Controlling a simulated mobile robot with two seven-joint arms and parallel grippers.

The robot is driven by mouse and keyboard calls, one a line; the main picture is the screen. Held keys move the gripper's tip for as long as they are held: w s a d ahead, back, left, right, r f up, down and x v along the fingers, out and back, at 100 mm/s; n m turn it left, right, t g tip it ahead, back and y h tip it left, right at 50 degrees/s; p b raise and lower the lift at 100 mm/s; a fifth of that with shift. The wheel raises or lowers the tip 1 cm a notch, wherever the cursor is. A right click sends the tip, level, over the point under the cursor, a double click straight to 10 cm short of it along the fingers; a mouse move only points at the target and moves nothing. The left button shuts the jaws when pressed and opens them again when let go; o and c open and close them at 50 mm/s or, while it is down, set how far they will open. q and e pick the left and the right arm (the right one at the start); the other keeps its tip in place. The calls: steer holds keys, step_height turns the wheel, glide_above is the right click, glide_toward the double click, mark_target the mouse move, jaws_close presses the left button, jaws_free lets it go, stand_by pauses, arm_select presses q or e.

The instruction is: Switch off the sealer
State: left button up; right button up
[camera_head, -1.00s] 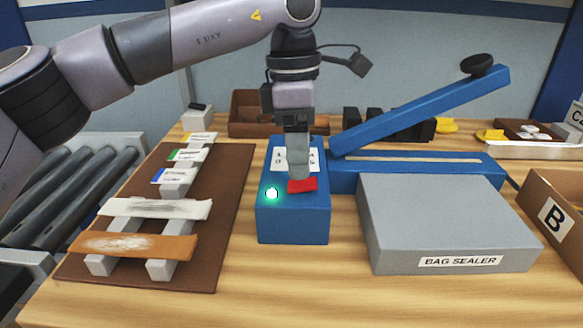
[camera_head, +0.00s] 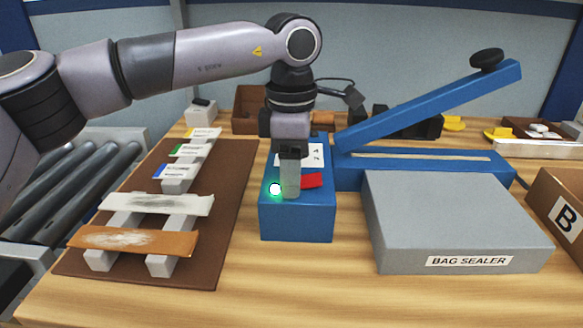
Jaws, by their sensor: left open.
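The bag sealer is a blue machine with a raised blue lever arm (camera_head: 430,105) and a grey work shelf (camera_head: 455,222) labelled "BAG SEALER". At its left stands the blue control box (camera_head: 297,222). On its top are a red switch (camera_head: 313,180), a lit green lamp (camera_head: 275,189) and a white label (camera_head: 314,155), partly hidden. My left gripper (camera_head: 291,194) points down over the box, between lamp and switch, and covers the switch's left part. It is open and empty; whether it touches the switch I cannot tell. My right gripper is not in view.
A brown board (camera_head: 226,215) with sample strips on grey rails lies left of the box. A box marked B (camera_head: 562,218) stands at the right edge. Brown and black bins stand behind. Bare wooden table (camera_head: 310,275) lies in front.

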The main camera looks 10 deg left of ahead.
arm_select(q)
steer(key=c, duration=1.1)
steer(key=shift+o, duration=0.2)
steer(key=y+p, duration=0.1)
steer(key=p, duration=0.1)
steer(key=r+y+p, duration=0.1)
steer(key=p, duration=0.2)
steer(key=shift+d, duration=0.35)
steer(key=y+p, duration=0.2)
steer(key=shift+w+d+g+p, duration=0.1)
steer(key=shift+d+g+p, duration=0.2)
steer(key=shift+g, duration=0.1)
steer(key=shift+y, duration=0.3)
steer(key=shift+f, duration=0.1)
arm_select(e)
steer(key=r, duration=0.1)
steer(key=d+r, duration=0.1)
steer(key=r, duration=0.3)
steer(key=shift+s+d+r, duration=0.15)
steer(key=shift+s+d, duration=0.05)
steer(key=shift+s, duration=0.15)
arm_select(q)
steer(key=o, duration=1.1)
steer(key=shift+c, duration=0.2)
